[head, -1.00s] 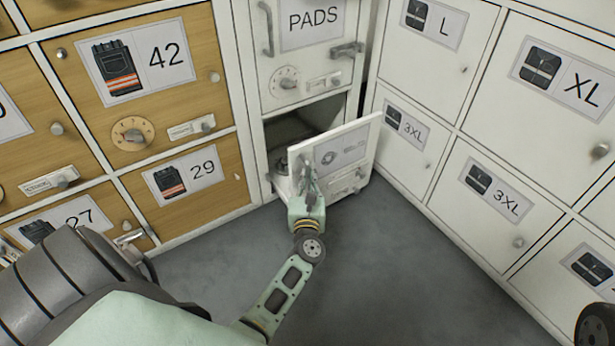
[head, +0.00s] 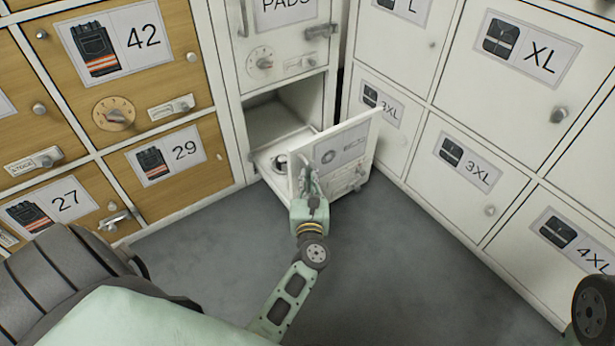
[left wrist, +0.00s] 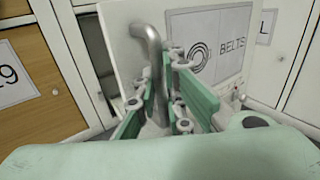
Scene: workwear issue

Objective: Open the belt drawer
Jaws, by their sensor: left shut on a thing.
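The belt drawer (head: 342,155) is the low white drawer in the narrow centre column, and it stands pulled out from its opening. Its front carries a label with a coiled belt picture; the left wrist view shows the word BELTS on this label (left wrist: 208,45). A grey bar handle (left wrist: 153,62) is on the left part of the front. My left gripper (head: 308,178) is at that handle, with its green fingers (left wrist: 177,95) closed around it. Inside the drawer a small dark round thing (head: 281,162) shows, partly hidden by the front. My right gripper is not in view.
The PADS door (head: 285,40) is shut above the drawer opening. Wooden lockers numbered 42, 29 (head: 170,165) and 27 stand to the left. White size lockers (head: 462,170) stand close on the right. Grey floor (head: 400,270) in front is clear.

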